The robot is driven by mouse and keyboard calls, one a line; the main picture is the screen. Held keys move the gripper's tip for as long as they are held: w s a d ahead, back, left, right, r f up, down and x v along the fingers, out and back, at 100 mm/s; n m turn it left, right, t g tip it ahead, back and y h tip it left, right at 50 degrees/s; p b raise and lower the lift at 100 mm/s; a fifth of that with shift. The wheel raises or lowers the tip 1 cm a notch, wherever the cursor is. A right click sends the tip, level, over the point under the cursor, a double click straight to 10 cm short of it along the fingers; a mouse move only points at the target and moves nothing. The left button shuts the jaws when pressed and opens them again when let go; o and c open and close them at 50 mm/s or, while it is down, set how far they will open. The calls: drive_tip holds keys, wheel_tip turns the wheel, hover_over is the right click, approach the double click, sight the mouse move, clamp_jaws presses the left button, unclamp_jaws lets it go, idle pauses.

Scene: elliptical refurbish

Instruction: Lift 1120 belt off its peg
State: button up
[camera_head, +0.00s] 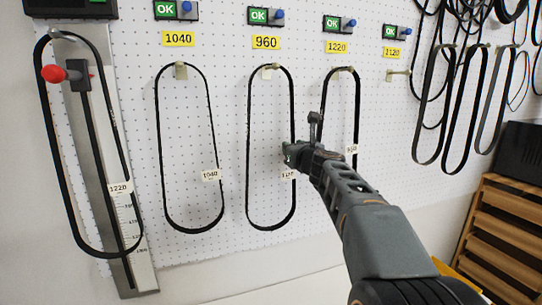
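A black belt (249,150) hangs from the peg (267,70) under the yellow 960 label (266,42). Its white tag (288,174) is partly covered by my gripper and seems to begin with 11. The peg (397,75) under the yellow 1120 label (392,53) is bare. My gripper (291,153) is in front of the right strand of the belt under 960, at about mid-height. Its fingers are small and dark here, so I cannot tell whether they touch or enclose the strand.
A belt tagged 1040 (157,150) hangs to the left. Another belt (357,110), its tag seemingly 960, hangs under the 1220 label, behind my arm. A 1220 belt (57,170) hangs on the red-knobbed gauge (140,265). More belts (465,100) and a wooden rack (500,235) are at right.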

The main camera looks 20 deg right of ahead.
drive_tip(key=shift+w, duration=0.25)
clamp_jaws()
drive_tip(key=shift+r, duration=0.1)
idle(0.4)
drive_tip(key=shift+s+r, duration=0.25)
drive_tip(key=shift+r, duration=0.15)
wheel_tip(320, 180, up, 7)
drive_tip(key=p, duration=0.4)
drive_tip(key=shift+s+f, duration=0.1)
drive_tip(key=s+b, duration=0.4)
drive_tip(key=s, duration=1.5)
drive_tip(key=shift+s+f, duration=0.2)
drive_tip(key=shift+f, duration=0.2)
